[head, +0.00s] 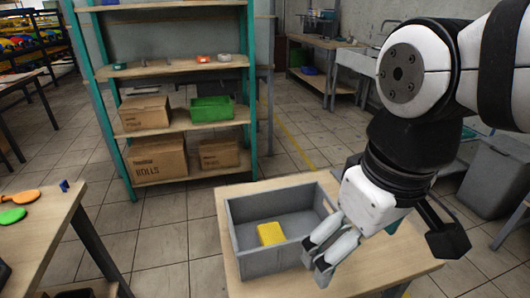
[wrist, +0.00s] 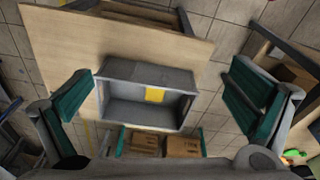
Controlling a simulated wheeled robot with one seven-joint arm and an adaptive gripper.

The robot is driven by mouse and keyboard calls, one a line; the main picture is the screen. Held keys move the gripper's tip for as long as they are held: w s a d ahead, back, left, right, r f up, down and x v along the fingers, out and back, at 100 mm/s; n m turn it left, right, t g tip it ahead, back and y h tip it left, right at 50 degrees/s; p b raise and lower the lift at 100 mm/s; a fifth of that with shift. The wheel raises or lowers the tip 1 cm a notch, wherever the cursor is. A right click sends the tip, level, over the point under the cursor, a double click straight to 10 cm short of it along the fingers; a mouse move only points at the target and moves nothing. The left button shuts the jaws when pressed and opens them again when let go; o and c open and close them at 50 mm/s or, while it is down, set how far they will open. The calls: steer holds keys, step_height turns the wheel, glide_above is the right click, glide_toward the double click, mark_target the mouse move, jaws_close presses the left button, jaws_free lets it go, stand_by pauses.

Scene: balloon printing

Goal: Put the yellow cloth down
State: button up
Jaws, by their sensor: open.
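In the wrist view the cloth (wrist: 155,94) also shows inside the grey box (wrist: 126,110), apart from my fingers. My gripper (head: 325,253) hangs just right of the box's near right corner in the head view. In the wrist view my gripper (wrist: 160,97) has its two green-padded fingers spread wide with nothing between them. The cloth is free of the gripper.
The wooden table (head: 395,262) has bare room right of the box. A green-framed shelf (head: 190,125) with cardboard boxes and a green bin (head: 212,109) stands behind. Another table at left (head: 37,232) holds an orange and a green paddle-like item (head: 12,215).

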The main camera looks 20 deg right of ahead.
steer(key=s, duration=0.1)
steer(key=s+m, duration=0.1)
steer(key=s, duration=0.1)
steer(key=s+m, duration=0.1)
steer(key=shift+s+f, duration=0.2)
steer(key=shift+f, duration=0.1)
step_height(320, 180, up, 13)
steer(key=t+p, duration=0.2)
steer(key=p, duration=0.9)
steer(key=shift+d+t, duration=0.15)
steer(key=shift+t, duration=0.15)
